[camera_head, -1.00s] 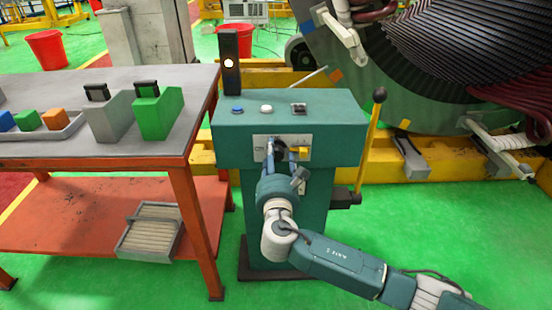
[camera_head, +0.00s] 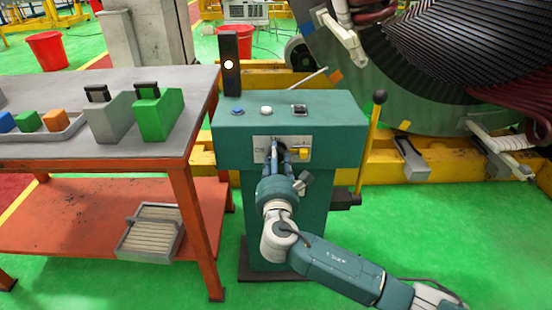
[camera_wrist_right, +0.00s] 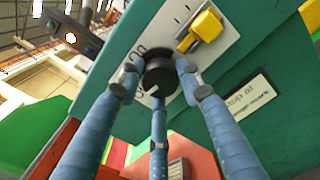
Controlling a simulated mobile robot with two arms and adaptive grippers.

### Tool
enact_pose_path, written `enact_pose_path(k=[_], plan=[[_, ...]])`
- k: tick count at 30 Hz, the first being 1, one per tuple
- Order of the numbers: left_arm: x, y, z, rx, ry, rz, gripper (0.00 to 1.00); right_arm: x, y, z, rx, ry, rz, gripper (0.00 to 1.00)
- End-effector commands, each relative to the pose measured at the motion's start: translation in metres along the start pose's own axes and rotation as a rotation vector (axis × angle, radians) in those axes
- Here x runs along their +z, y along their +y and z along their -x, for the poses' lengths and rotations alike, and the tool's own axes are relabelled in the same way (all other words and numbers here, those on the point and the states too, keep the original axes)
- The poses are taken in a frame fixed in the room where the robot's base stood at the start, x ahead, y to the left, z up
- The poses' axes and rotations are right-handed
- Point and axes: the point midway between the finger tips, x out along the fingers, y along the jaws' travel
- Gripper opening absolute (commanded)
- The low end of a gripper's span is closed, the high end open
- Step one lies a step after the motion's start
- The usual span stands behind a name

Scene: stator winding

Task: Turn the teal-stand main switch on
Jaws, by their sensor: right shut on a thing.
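The teal stand (camera_head: 338,112) stands in the middle of the head view. Its front carries a pale switch plate (camera_head: 261,149). A round black knob (camera_wrist_right: 160,72) with a white mark sits on the plate, which also shows in the right wrist view (camera_wrist_right: 186,20). My right gripper (camera_head: 281,151) is at the plate. In the wrist view its blue fingers (camera_wrist_right: 158,80) are closed around the knob. Lettering beside the knob is partly hidden. A yellow switch (camera_head: 303,153) sits just right of the knob. My left gripper is in neither view.
The stand's top has a blue button (camera_head: 237,110), a white button (camera_head: 266,109) and a lamp post (camera_head: 229,64), its light lit. A yellow lever (camera_head: 370,140) rises at the right. An orange table (camera_head: 120,158) stands close on the left. The large stator (camera_head: 352,80) is behind.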

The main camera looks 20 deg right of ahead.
Motion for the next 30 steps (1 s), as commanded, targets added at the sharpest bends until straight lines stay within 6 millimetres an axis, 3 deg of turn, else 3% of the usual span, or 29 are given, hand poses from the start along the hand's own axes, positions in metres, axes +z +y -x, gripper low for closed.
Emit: enact_pose_path(k=[13,30], plan=[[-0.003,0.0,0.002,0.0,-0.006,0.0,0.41,-0.004,-0.001,0.001,-0.004,0.005,-0.411,0.1],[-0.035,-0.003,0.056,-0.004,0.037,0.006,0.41,-0.005,-0.001,0.001,-0.005,0.004,-0.947,0.1]])
